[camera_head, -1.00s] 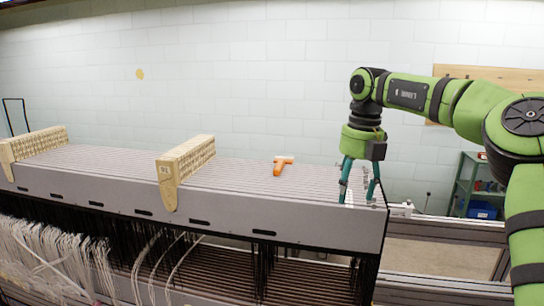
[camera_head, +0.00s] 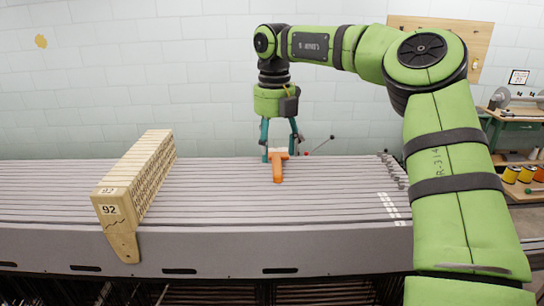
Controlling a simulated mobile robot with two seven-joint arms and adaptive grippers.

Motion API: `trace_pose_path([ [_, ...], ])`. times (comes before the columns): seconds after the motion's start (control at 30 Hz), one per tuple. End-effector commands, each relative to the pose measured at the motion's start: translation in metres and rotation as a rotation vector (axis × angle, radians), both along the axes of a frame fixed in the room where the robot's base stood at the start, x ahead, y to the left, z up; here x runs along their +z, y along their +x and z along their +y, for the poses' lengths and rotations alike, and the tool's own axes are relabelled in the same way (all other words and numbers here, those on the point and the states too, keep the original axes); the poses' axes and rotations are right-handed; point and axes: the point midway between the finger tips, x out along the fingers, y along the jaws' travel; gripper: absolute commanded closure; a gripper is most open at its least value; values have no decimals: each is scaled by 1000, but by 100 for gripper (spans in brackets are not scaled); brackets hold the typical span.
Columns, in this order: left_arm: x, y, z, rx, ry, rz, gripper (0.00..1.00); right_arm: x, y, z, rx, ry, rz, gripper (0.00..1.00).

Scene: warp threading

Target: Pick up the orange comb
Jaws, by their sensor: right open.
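The orange comb (camera_head: 277,170) lies on the grey slatted top of the loom frame, right of the middle of the picture. It is T-shaped, with its handle toward me and its wider head at the far end. My right gripper (camera_head: 280,157) points down at the comb's head, with one finger to the left and one to the right of it. The fingers are apart. I cannot tell whether they touch the comb. My left gripper is not in view.
A wooden block marked 92 (camera_head: 133,187) stands on the slatted top (camera_head: 330,205) to the left. Small hooked metal ends (camera_head: 392,168) line the right edge of the top. A shelf with coloured spools (camera_head: 512,174) stands at the far right.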

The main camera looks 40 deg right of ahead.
Motion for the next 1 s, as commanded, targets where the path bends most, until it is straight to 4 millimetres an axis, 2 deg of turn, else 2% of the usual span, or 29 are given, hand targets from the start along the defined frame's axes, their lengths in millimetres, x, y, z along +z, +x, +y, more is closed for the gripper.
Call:
trace_pose_path([
  [0.03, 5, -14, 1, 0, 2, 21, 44, -4, -1, 0, 2, 2, 4, 38],
  [0.1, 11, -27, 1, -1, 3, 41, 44, -11, -3, -2, 1, 3, 5, 38],
  [0.2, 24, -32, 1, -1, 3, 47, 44, -24, -5, -4, 2, 4, 6, 38],
  [0.33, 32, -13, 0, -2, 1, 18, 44, -44, -5, -5, 2, 1, 4, 38],
  [0.5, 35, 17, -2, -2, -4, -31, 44, -53, -5, -4, 1, 1, 0, 38],
  [0.67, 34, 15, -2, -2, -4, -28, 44, -54, -4, -4, 0, 0, 0, 38],
  [0.7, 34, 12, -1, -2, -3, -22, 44, -54, -4, -4, 0, 0, 0, 54],
  [0.77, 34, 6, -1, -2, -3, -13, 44, -53, -4, -4, 0, 0, 0, 78],
  [0.8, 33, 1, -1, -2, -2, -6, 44, -53, -4, -4, 0, 0, 0, 94],
  [0.83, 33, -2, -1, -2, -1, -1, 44, -53, -4, -4, 0, 0, 0, 100],
  [1.0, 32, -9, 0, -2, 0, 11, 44, -53, -4, -5, 0, 0, 0, 100],
])
